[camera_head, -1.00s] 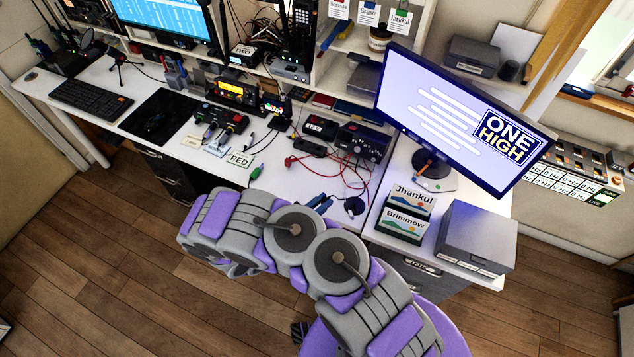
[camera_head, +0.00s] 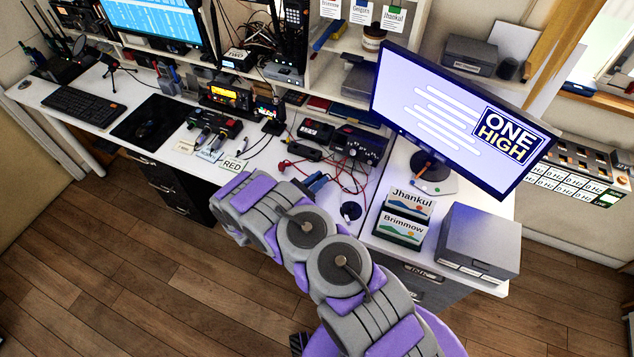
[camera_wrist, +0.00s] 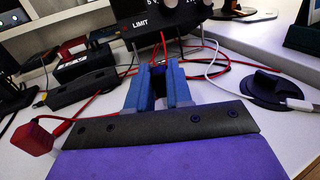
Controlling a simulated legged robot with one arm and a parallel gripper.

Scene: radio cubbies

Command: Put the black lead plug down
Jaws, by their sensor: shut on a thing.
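My gripper shows in the wrist view (camera_wrist: 160,88) as two blue fingers just above the white desk. It also shows small in the head view (camera_head: 316,183), above the desk's front part. The fingers are shut on the black lead plug (camera_wrist: 158,86), of which only a dark bit shows between them. The rest of the plug is hidden by the fingers, and I cannot tell whether it touches the desk. Red leads (camera_wrist: 98,88) and a white lead run across the desk around the gripper.
A red block-shaped plug (camera_wrist: 34,138) lies left of the gripper. A black round piece (camera_wrist: 272,88) with a white lead end is at right. A black box marked LIMIT (camera_wrist: 150,20) stands behind. The RED label (camera_head: 232,164) lies left along the desk. Bare desk shows at front right.

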